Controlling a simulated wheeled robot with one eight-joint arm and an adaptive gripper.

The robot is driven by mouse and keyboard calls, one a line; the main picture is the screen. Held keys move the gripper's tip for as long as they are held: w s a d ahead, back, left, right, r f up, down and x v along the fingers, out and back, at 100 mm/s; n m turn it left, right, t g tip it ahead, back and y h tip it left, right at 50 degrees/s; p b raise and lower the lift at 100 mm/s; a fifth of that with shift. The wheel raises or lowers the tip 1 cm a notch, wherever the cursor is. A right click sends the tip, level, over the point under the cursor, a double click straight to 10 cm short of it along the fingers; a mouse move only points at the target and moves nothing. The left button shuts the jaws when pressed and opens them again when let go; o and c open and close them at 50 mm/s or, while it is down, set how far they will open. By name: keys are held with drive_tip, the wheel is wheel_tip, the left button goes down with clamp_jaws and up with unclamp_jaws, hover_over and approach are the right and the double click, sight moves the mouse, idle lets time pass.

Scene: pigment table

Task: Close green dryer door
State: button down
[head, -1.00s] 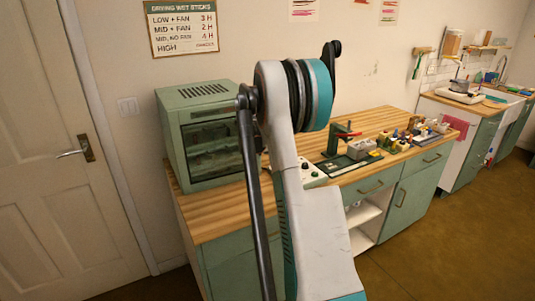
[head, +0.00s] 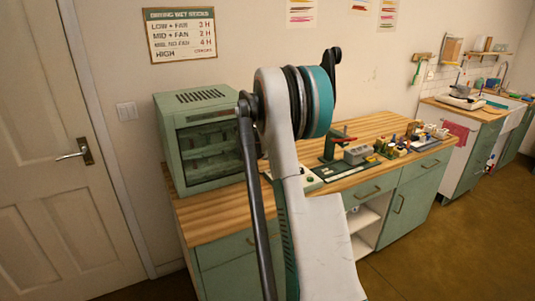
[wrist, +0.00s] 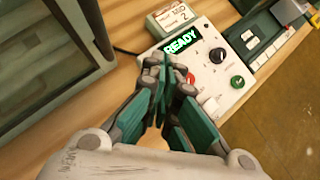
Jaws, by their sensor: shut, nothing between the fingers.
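The green dryer (head: 206,98) stands at the left end of the wooden counter in the head view. Its front shows a dark window (head: 210,150) in a green frame, with shelves visible inside. I cannot tell whether the door is fully against the body. In the wrist view, a green-framed dark pane of the dryer (wrist: 40,60) fills the upper left. My gripper (wrist: 167,62) is shut and empty, to the right of that pane and apart from it, over the near side of a control box. In the head view, my arm hides the gripper.
The pale control box (wrist: 210,75) has a lit READY display, a black knob and coloured buttons. A small label block (wrist: 172,18) stands behind it. A green press (head: 335,150) and several small items occupy the counter further right. Bare wood (head: 215,217) lies before the dryer.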

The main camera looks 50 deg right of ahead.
drive_tip(key=s+a+r+p, duration=0.1)
drive_tip(key=s+r+p, duration=0.1)
drive_tip(key=s+r, duration=0.5)
drive_tip(key=shift+s+a+p, duration=0.15)
drive_tip(key=shift+s+p, duration=0.15)
drive_tip(key=shift+p, duration=0.05)
drive_tip(key=shift+r, duration=0.1)
